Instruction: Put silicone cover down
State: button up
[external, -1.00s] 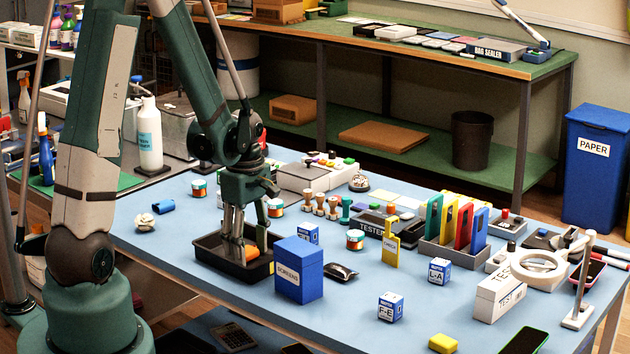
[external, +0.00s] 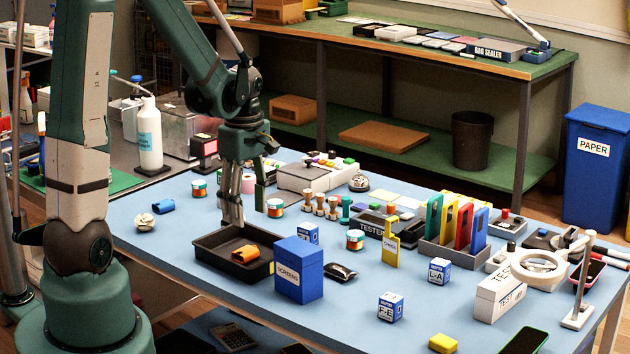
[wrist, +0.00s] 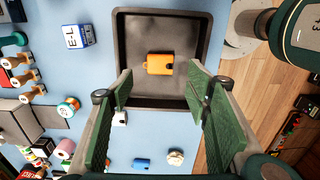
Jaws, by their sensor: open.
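The silicone cover, orange with a dark cutout, lies in the black tray. In the external view the cover (external: 245,253) is near the middle of the tray (external: 212,262). In the wrist view the cover (wrist: 158,64) lies flat on the floor of the tray (wrist: 190,26), apart from its walls. My gripper (external: 244,212) is above the tray, open and empty. In the wrist view its green-padded fingers (wrist: 160,88) are spread wide on both sides of the cover, with a gap to it.
The blue SCREENS box (external: 313,272) stands close at the tray's right. A small blue-and-white cube (external: 308,233) is behind it. A blue cover-like piece (external: 163,206) and a crumpled pale lump (external: 145,222) lie left of the tray. The table's front edge is near the tray.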

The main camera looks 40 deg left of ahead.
jog(key=shift+r, duration=0.85)
jog(key=s+d+r+m+t, duration=0.3)
jog(key=s+r+m, duration=0.3)
jog(key=r+m, duration=0.2)
jog(key=s+d+r+m+t, duration=0.4)
jog(key=s+d+r+m, duration=0.2)
jog(key=r+m, duration=0.3)
jog(key=shift+s+r+m, duration=0.15)
jog(key=shift+s+m, duration=0.35)
jog(key=shift+s, duration=0.1)
dwell(0.4)
notch_tip(320, 180, down, 13)
jog(key=b, duration=1.3)
